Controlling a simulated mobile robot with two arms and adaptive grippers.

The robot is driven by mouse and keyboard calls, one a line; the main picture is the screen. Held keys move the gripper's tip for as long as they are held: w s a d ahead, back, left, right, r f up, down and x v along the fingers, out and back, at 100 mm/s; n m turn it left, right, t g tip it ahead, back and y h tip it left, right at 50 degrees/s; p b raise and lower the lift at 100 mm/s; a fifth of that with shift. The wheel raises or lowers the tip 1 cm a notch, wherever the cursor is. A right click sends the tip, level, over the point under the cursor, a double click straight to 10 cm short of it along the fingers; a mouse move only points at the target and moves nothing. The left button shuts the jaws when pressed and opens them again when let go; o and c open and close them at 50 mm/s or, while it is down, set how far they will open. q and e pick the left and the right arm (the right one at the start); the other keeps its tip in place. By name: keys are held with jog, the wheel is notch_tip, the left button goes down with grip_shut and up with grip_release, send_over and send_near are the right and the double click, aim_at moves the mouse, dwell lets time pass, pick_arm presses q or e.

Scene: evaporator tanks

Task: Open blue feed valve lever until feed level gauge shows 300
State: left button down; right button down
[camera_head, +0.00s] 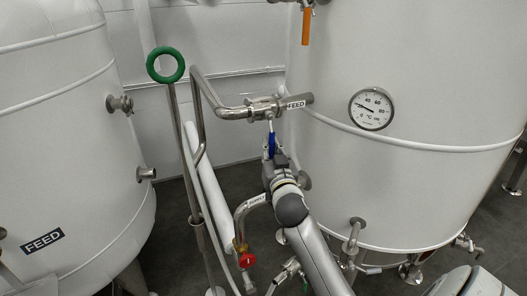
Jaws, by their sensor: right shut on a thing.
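The blue feed valve lever (271,143) hangs down from a steel valve (264,107) on the pipe marked FEED (296,104), in the middle of the head view. My right gripper (272,158) is shut on the blue lever's lower part and hides its end. Its arm comes up from the bottom of the picture. My left gripper is not in view. A round dial (371,109) on the right tank is marked in °C. I see no feed level gauge showing a value near 300.
A large white tank (430,60) stands right, another (60,150) with a FEED label left. A green ring handle (165,65) on a rod, an orange lever (306,27) and a red knob (247,261) are near. Steel pipes crowd my right arm.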

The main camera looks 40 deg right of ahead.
jog(key=shift+s+d+n, duration=0.1)
jog(key=shift+d+n, duration=0.3)
jog(key=c, duration=1.4)
grip_release()
jog(key=shift+c, duration=0.2)
jog(key=v, duration=1.2)
